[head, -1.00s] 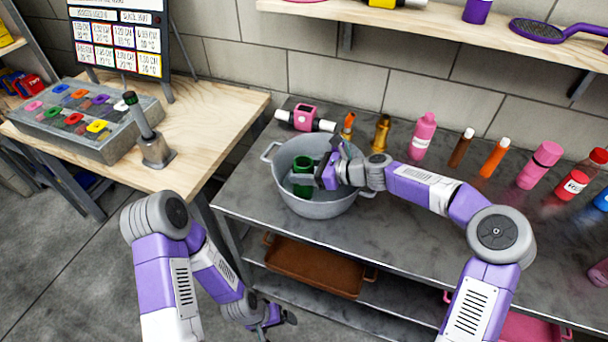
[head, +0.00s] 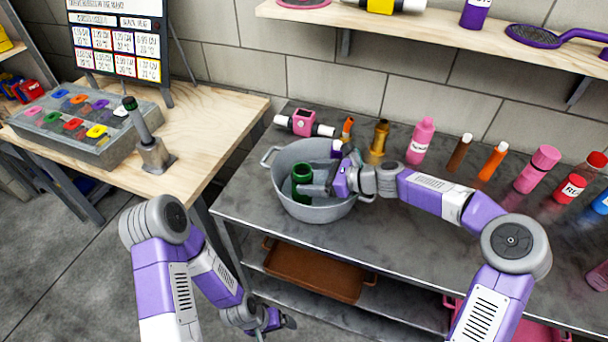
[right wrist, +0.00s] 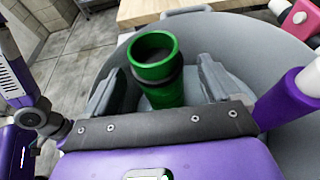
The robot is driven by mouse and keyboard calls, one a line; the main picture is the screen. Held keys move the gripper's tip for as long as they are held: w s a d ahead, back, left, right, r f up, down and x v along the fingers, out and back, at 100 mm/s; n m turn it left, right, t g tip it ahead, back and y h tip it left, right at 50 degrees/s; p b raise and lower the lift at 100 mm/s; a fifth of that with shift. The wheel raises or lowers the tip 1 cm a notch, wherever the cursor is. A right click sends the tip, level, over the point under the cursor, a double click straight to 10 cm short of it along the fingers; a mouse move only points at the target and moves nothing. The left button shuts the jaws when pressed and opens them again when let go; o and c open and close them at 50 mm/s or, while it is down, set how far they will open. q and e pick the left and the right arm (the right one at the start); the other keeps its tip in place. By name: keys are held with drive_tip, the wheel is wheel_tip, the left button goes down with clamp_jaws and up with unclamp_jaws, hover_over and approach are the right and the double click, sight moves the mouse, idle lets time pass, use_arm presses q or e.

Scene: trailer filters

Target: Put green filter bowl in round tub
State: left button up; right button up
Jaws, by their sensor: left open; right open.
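The green filter bowl (head: 301,180) stands upright inside the grey round tub (head: 343,208), toward its left side. In the right wrist view the green filter bowl (right wrist: 155,68) is a hollow green cylinder with a dark band, between the spread fingers of my right gripper (right wrist: 158,85). My right gripper (head: 318,186) is open, inside the tub, at the bowl's right side. A purple item also sits in the tub and shows in the right wrist view (right wrist: 292,95). My left gripper (head: 275,328) is open and empty, low in front of the shelf unit.
The tub stands on a dark metal table (head: 410,235). Several bottles line the right. A wooden table (head: 205,140) holds a grey sorting tray (head: 95,145).

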drive_tip(key=p+v, duration=0.1)
drive_tip(key=v, duration=0.8)
drive_tip(key=shift+p, duration=0.4)
drive_tip(key=shift+a, duration=0.15)
